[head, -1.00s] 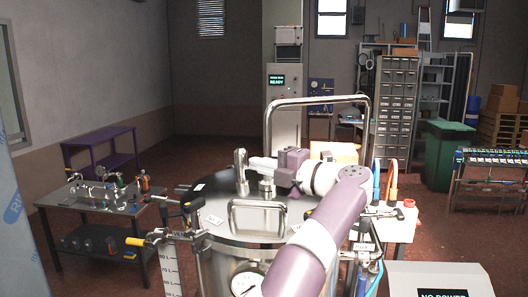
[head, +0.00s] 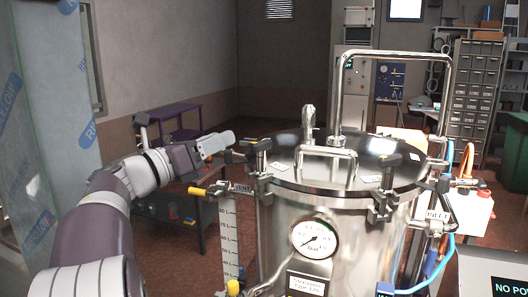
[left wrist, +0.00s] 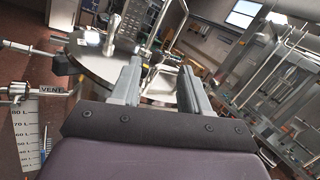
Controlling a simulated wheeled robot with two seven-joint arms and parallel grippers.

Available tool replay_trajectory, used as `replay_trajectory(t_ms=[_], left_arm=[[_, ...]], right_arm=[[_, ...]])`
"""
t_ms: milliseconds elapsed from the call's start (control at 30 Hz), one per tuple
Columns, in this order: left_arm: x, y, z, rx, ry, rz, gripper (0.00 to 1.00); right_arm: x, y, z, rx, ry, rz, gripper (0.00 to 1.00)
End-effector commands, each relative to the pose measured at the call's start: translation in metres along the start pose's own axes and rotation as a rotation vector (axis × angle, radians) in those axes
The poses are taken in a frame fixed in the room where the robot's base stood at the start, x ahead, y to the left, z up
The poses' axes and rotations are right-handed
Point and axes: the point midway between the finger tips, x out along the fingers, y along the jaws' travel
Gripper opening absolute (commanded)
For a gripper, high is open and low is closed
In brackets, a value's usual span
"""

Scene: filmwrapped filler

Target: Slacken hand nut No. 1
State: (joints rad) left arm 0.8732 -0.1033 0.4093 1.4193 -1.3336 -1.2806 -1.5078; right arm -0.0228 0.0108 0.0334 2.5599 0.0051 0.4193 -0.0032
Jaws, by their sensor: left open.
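A steel vessel (head: 315,205) with a round lid (head: 300,180) stands right of centre in the head view. Black clamps with hand nuts sit around its rim: one at the left (head: 262,152), one at the front right (head: 381,205), one at the right (head: 443,184). Small white labels lie on the lid; I cannot read clearly which marks No. 1. My left gripper (head: 228,140) is open and empty, just left of the left clamp, pointing at it and seemingly apart. The left wrist view shows its two spread fingers (left wrist: 162,78) with the lid beyond. My right gripper is out of view.
A yellow-ended vent valve (head: 197,191) and level scale (head: 228,235) stand at the vessel's left. A gauge (head: 314,237) faces front. A film-wrapped panel (head: 55,110) stands far left.

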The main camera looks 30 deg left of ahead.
Motion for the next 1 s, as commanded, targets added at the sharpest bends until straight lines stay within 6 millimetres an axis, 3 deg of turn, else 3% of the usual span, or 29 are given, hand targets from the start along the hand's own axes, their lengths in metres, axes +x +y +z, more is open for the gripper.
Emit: replay_trajectory(t_ms=[33,100,267,500,700,1000], left_arm=[[-0.002,0.007,-0.023,0.076,0.091,0.022,0.46],[-0.004,0.012,-0.041,0.209,0.181,0.034,0.46],[0.01,0.013,-0.038,0.284,0.182,0.029,0.46],[0.07,0.014,-0.044,0.279,0.181,0.026,0.46],[0.109,0.017,-0.054,0.281,0.18,0.027,0.46],[0.122,0.019,-0.061,0.282,0.178,0.029,0.46]], right_arm=[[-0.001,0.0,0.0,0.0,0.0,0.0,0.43],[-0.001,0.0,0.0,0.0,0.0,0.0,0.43],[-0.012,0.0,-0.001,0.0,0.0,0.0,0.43],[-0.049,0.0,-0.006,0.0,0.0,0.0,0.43],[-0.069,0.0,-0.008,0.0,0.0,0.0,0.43],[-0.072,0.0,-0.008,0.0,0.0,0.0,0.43]])
